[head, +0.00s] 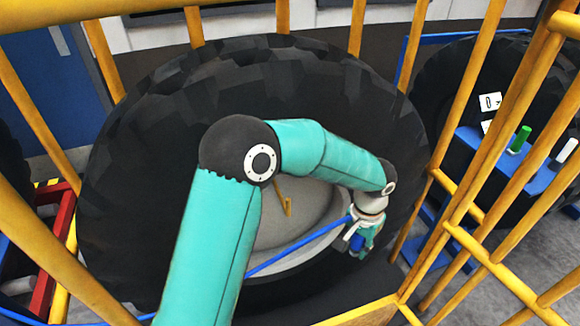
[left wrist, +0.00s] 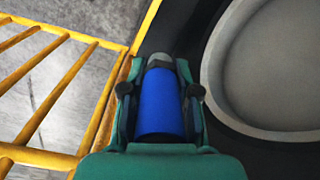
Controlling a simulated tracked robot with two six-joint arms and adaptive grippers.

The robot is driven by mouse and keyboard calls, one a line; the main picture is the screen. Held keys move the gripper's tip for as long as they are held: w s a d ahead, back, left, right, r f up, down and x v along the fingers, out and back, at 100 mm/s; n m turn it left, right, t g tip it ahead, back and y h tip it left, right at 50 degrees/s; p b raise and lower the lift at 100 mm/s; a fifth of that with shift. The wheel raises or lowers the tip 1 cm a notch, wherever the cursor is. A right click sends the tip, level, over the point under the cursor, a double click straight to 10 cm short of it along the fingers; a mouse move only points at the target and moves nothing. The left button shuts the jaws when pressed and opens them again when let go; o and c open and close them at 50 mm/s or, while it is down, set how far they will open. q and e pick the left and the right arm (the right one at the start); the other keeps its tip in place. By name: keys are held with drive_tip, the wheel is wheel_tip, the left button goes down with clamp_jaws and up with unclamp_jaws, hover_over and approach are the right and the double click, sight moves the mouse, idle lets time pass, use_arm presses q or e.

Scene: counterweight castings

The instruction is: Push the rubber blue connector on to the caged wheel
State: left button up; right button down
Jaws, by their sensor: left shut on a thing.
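In the left wrist view, the left gripper (left wrist: 160,92) is shut on the blue connector (left wrist: 161,105), a cylinder with a grey end pointing away from me. The grey rim (left wrist: 275,70) lies to its right, apart from it in the picture. Whether the connector touches the wheel I cannot tell. My right gripper is not in view.
Yellow cage bars (head: 455,110) stand close to the gripper's right. A thin blue line (head: 300,243) crosses the rim towards my wrist. A bent yellow piece (head: 286,198) shows before the rim. A blue stand (head: 490,150) with a green cylinder (head: 520,139) is outside right.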

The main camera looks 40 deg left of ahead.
use_arm(q)
drive_tip(key=a+r+m+p, duration=0.3)
drive_tip(key=a+r+m, duration=0.1)
drive_tip(key=a+r, duration=0.45)
drive_tip(key=m+p, duration=0.2)
drive_tip(key=m, duration=0.3)
approach(289, 199)
drive_tip(key=shift+d, duration=0.1)
drive_tip(key=shift+f+b, duration=2.15)
drive_tip(key=shift+f, duration=0.75)
drive_tip(key=shift+f+b, duration=1.05)
drive_tip(key=shift+f, duration=0.65)
drive_tip(key=o, duration=1.1)
drive_tip(key=shift+c, duration=0.2)
